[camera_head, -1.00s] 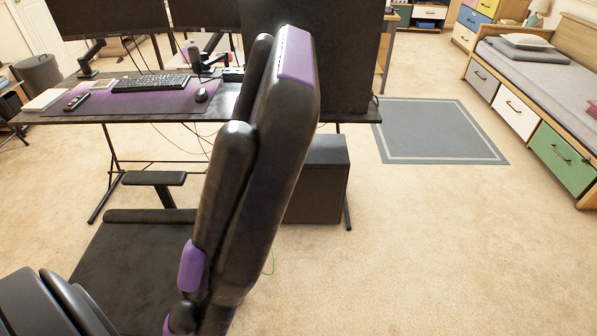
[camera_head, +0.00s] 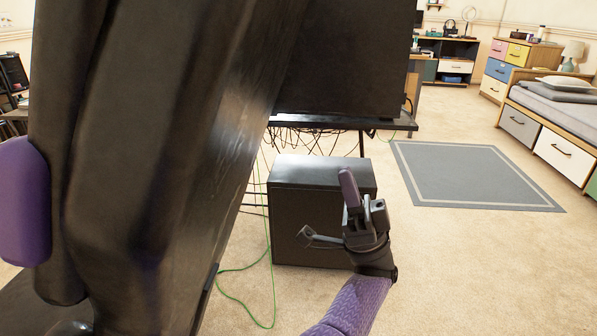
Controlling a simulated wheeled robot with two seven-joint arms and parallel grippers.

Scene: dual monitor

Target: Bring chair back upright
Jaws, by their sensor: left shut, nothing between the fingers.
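The black chair back (camera_head: 165,150) fills the left of the view, very close to me. It is tilted, its upper part leaning to the right in the picture; its top is cut off by the frame. A purple pad (camera_head: 25,200) shows at its left side. My left gripper (camera_head: 351,195) is shut and empty, to the right of the chair back and apart from it in the picture. It shows in front of the black computer case. My right gripper is out of view. The seat is mostly hidden or out of frame.
The black computer case (camera_head: 300,190) stands on the carpet by the desk, with loose cables and a green cord (camera_head: 272,290) nearby. A dark monitor (camera_head: 345,60) stands above it. A grey rug (camera_head: 470,175) and a bed (camera_head: 560,105) lie right. Carpet at lower right is clear.

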